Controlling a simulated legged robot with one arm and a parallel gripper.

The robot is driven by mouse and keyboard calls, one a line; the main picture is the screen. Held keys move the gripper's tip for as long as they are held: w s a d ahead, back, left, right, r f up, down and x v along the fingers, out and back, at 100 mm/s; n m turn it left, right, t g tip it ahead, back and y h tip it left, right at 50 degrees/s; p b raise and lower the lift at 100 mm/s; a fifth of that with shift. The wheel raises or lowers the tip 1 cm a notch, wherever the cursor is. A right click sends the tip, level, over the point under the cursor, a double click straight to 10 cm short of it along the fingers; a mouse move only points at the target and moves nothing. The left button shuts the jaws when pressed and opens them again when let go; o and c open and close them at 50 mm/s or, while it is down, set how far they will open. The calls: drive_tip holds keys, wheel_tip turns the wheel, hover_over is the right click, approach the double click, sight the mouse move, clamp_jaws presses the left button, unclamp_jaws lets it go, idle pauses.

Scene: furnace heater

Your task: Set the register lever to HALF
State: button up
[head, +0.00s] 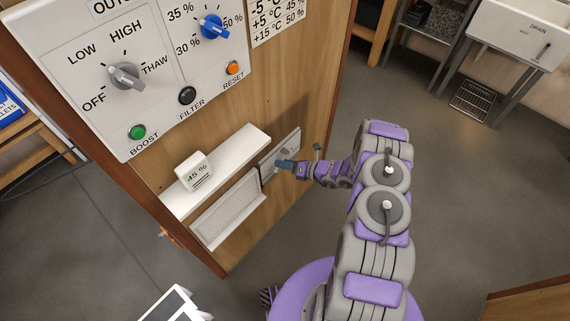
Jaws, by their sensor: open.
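My gripper (286,164) is at the low part of the wooden panel, at the picture's middle. Its blue-grey tip is in front of a pale plate (291,146) on the panel, close to it. I cannot tell whether it touches. A white-framed grille (228,209), likely the register, is just left of the plate. No register lever can be made out clearly; my gripper hides part of the plate, and any HALF marking is unreadable. The gap between the fingers is too small to see, and nothing shows held.
A white shelf (216,170) juts out above the grille, with a "45 %" block (194,172) on it. Above are a control panel with a grey knob (126,76), a blue knob (213,27) and buttons. The floor to the right is open; a sink (520,32) stands beyond.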

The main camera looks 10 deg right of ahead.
drive_tip(key=shift+c, duration=0.4)
clamp_jaws()
